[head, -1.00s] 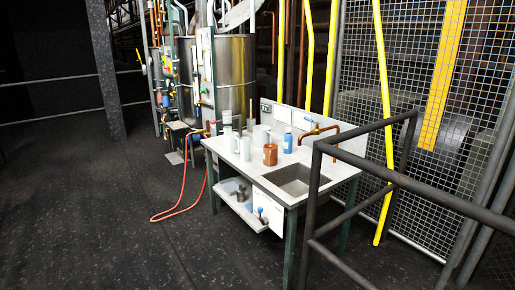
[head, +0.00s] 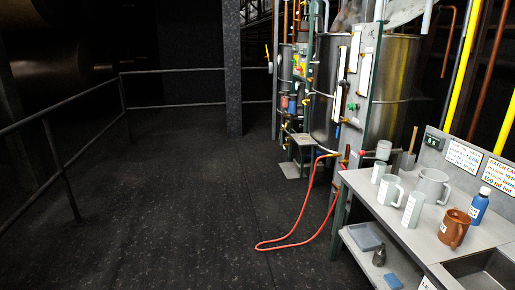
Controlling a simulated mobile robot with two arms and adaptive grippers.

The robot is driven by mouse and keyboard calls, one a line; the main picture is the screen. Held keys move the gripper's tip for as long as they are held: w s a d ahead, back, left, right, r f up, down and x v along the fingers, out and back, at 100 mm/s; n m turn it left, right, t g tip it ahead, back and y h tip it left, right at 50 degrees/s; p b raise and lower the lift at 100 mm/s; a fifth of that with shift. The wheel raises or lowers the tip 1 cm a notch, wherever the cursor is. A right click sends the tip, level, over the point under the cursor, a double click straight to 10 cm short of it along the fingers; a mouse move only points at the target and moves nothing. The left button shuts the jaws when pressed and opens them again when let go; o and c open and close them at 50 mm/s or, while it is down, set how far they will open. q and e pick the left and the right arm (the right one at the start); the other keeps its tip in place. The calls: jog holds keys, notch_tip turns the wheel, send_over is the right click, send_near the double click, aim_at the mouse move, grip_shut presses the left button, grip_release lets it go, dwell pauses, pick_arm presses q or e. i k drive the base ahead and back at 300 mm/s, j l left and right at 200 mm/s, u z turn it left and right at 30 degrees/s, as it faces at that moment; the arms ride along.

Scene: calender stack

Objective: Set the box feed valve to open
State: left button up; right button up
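Several small valves and handles with coloured grips sit on the pipework in front of the steel tanks (head: 392,90). I make out a green handle (head: 352,106), a blue one (head: 338,131), a red knob (head: 362,153) low by the bench and a yellow lever (head: 267,52) further left. No label for the box feed valve is readable, so I cannot tell which one it is or how it is set. Neither of my grippers is in view.
A bench (head: 352,180) at the right holds jugs, a brown mug (head: 454,228) and a blue bottle (head: 479,206). A red hose (head: 290,241) loops on the floor beside it. A railing (head: 60,165) stands at left; a post (head: 232,75) stands behind. The middle floor is clear.

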aim_at(338, 129)
jog(key=i+z, duration=0.1)
jog(key=i, duration=0.5)
jog(key=i+j+z, duration=0.1)
jog(key=i, duration=0.5)
jog(key=i+j+z, duration=0.15)
jog(key=i, duration=0.4)
jog(key=i+j+z, duration=0.3)
jog(key=i+z, duration=0.15)
jog(key=i+j+z, duration=0.45)
jog(key=i, duration=0.1)
